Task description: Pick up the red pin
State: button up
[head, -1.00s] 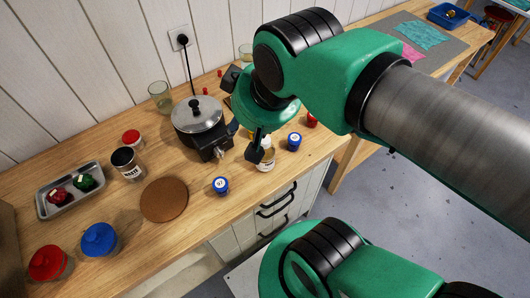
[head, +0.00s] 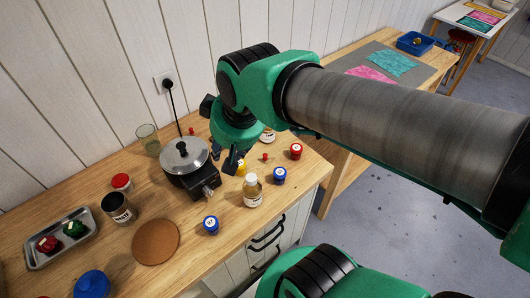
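A small red object (head: 265,157), which looks like the red pin, stands on the wooden counter in front of my arm, left of a red-lidded jar. Another tiny red piece (head: 192,131) shows behind the pot, too small to identify. My gripper (head: 225,159) points down between the pot and a small yellow item, left of the red object and apart from it. Its two dark fingers look spread, with nothing seen between them. My arm hides part of the counter behind it.
A lidded pot (head: 186,156) on a black burner stands close left of my gripper. A bottle (head: 253,190), blue-lidded jars (head: 279,175), the red-lidded jar (head: 295,151) and a yellow item (head: 241,169) crowd the right. A round cork mat (head: 156,242) lies nearer the front.

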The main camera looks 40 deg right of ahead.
jog(key=w+d+g+p, duration=0.1)
jog(key=w+d+p, duration=0.3)
jog(key=w+p, duration=0.1)
jog(key=w+d+f+m+g+p, duration=0.1)
jog(key=w+d+f+g+p, duration=0.1)
jog(key=d+f+p, duration=1.1)
jog(key=shift+w+d+m+g+p, duration=0.3)
jog(key=shift+d+m+p, duration=0.15)
jog(key=shift+d, duration=0.55)
jog(key=shift+f, duration=0.1)
send_over(265, 155)
jog(key=shift+s+f, duration=0.15)
jog(key=shift+f, duration=1.95)
jog(key=shift+s+f, duration=0.1)
jog(key=shift+f, duration=2)
jog(key=shift+f, duration=0.1)
jog(key=shift+w+d+f, duration=0.1)
jog(key=shift+w+f, duration=0.05)
jog(key=shift+f, duration=1.1)
jog(key=shift+w+f, duration=0.1)
jog(key=shift+f, duration=1.15)
